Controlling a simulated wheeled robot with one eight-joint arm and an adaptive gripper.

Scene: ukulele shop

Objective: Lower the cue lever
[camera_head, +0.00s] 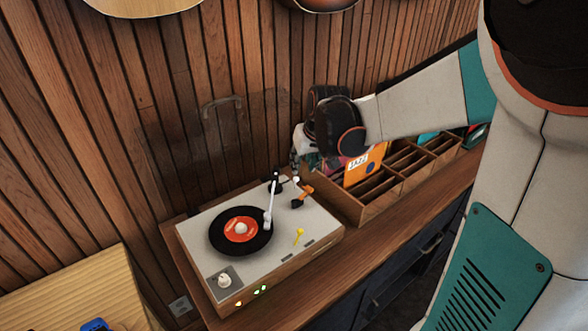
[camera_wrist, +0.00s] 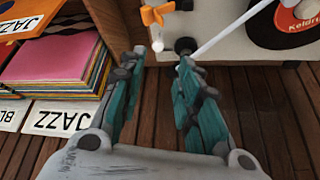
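The turntable (camera_head: 205,232) stands on the wooden counter with a record (camera_head: 222,240) on its platter and a white tonearm (camera_head: 268,210) across the record's right side. A small orange lever (camera_head: 303,194) is near the tonearm's base; it also shows at the top of the wrist view (camera_wrist: 158,14). I cannot tell for sure which is the cue lever; the orange one is closer to the tonearm. My gripper (camera_wrist: 158,62) is open and empty, its fingertips apart from the orange lever. In the head view my gripper is partly hidden by my wrist.
A wooden record crate (camera_head: 368,209) with JAZZ dividers is close to the turntable's right. A clear raised dust cover (camera_head: 190,130) stands behind the turntable, by the slatted wall. A light wooden surface (camera_head: 70,290) is at lower left.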

